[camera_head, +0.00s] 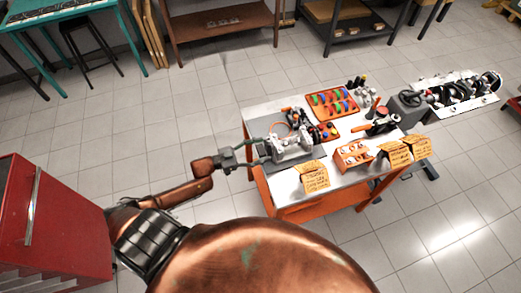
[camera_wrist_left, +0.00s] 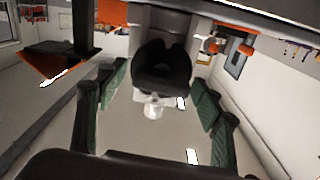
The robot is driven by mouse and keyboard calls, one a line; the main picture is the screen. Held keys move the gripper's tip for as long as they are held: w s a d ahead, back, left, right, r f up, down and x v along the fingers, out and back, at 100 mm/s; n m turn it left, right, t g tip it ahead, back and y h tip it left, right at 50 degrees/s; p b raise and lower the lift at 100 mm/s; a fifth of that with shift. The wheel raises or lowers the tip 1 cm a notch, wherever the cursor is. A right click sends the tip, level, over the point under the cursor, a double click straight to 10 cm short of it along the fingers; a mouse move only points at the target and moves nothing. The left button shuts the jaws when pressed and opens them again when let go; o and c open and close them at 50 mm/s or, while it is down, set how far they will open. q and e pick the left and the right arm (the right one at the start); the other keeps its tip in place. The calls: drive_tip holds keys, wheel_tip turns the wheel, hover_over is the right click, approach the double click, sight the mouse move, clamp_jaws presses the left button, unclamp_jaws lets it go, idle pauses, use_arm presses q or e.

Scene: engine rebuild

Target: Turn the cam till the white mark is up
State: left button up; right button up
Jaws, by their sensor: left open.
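My left gripper (camera_head: 258,153) is open at the left end of the table, close beside a grey metal engine part (camera_head: 292,148). In the left wrist view its two green-and-black fingers (camera_wrist_left: 158,105) stand wide apart. A dark, rounded, notched piece (camera_wrist_left: 162,65), perhaps the cam, shows between and beyond them; I cannot tell whether they touch it. A pale whitish piece (camera_wrist_left: 152,106) shows just below the dark piece; I cannot tell if it is the mark. In the head view the cam is too small to make out. My right gripper is not in view.
The table (camera_head: 285,190) carries an orange tray of coloured pieces (camera_head: 332,101), an orange holder (camera_head: 352,154) and several cardboard boxes (camera_head: 314,177). A crankshaft-like assembly (camera_head: 462,88) lies at the right. A red cabinet (camera_head: 50,215) stands at the left. Open floor surrounds the table.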

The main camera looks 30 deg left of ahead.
use_arm(q)
drive_tip(key=shift+c, duration=0.4)
drive_tip(key=c, duration=1.1)
drive_tip(key=shift+r+n+p, duration=0.15)
drive_tip(key=shift+n+p, duration=0.25)
drive_tip(key=shift+n, duration=0.1)
drive_tip(key=o, duration=1.2)
drive_tip(key=shift+w, duration=0.1)
drive_tip(key=shift+a, duration=0.1)
